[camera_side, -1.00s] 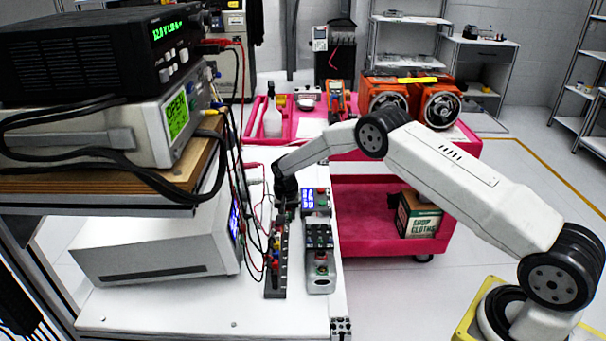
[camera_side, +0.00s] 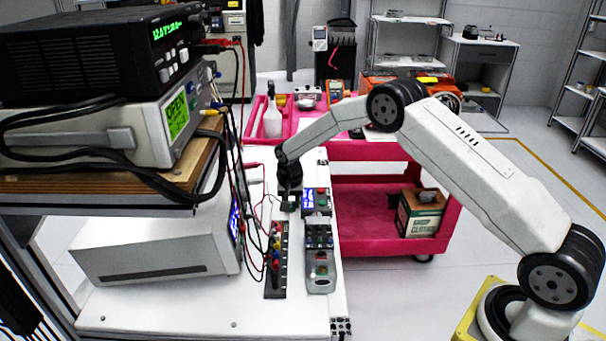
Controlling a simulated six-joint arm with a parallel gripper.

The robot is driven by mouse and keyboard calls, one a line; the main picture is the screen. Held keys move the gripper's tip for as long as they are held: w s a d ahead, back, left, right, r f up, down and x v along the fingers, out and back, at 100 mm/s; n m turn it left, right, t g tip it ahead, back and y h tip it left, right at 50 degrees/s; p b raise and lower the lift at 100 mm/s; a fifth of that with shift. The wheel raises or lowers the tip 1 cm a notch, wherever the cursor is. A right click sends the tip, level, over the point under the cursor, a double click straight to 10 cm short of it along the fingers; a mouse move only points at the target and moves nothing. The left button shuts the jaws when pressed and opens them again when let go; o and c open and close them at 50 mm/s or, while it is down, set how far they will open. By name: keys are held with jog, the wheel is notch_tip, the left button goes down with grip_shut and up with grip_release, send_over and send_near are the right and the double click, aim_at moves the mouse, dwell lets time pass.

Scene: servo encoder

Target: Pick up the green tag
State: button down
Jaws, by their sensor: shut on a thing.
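My gripper (camera_side: 289,197) points down over the white bench, just behind the dark strip of coloured sockets. It is shut on a small dark green piece, which I take to be the green tag (camera_side: 288,207), showing at the fingertips. The tag is tiny in this view and partly hidden by the fingers. I cannot tell clearly whether it is clear of the bench top.
The socket strip (camera_side: 276,262) with plugged leads stands in front of my gripper. Control boxes (camera_side: 319,262) stand close to its right. Stacked instruments (camera_side: 150,245) and hanging cables crowd the left. A pink cart (camera_side: 375,215) stands behind to the right.

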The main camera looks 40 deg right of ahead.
jog(key=s+r, duration=0.2)
jog(key=s, duration=0.1)
jog(key=s+r, duration=0.2)
jog(key=s, duration=0.2)
jog(key=s+a+r, duration=0.1)
jog(key=s+r, duration=0.2)
jog(key=shift+s, duration=0.15)
jog(key=shift+s+a+r, duration=0.1)
jog(key=shift+s+r, duration=0.2)
jog(key=shift+s, duration=0.55)
jog(key=shift+s+r, duration=0.1)
jog(key=shift+s+r, duration=0.4)
jog(key=s+r, duration=0.6)
jog(key=s, duration=0.5)
jog(key=shift+a+r, duration=0.15)
